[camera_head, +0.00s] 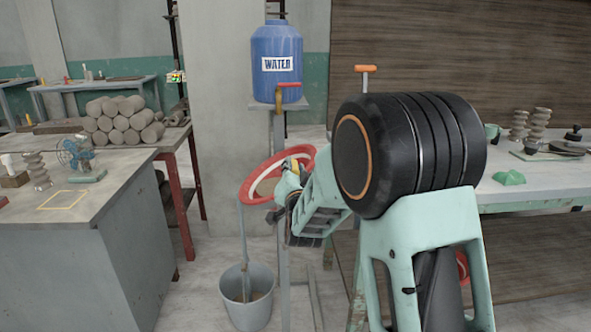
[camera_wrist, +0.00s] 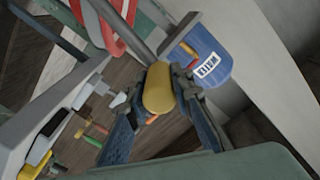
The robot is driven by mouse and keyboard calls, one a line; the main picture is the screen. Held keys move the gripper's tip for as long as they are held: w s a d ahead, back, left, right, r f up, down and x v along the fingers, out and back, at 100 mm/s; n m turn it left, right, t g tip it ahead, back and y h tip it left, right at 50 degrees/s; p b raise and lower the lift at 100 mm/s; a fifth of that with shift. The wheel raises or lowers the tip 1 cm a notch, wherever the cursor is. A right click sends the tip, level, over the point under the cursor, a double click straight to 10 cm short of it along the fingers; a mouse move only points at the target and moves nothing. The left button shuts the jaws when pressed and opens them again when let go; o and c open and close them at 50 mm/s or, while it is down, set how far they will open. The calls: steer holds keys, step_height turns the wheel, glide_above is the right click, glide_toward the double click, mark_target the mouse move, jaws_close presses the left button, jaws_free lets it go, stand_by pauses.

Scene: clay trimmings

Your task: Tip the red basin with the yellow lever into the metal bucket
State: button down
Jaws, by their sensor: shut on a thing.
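The red basin (camera_head: 252,193) is mounted on a post in the head view and is tilted, its left side low. Part of a red rim (camera_wrist: 120,30) shows at the top of the wrist view. The yellow lever (camera_wrist: 158,88) is between the two fingers of my gripper (camera_wrist: 160,105), which is shut on it. In the head view my gripper (camera_head: 292,183) is at the basin's right side and hides part of it. The metal bucket (camera_head: 236,308) stands on the floor below the basin's low edge. A thin grey streak runs from that edge into the bucket, which has brownish contents.
A blue water container (camera_head: 277,62) stands on a shelf behind the basin, with a red-handled tap (camera_head: 289,86) below it. A workbench (camera_head: 540,180) stands at the right. Floor left of the bucket is clear.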

steer(key=c, duration=1.7)
jaws_free()
steer(key=shift+a, duration=0.25)
steer(key=shift+d, duration=0.1)
steer(key=s, duration=1.2)
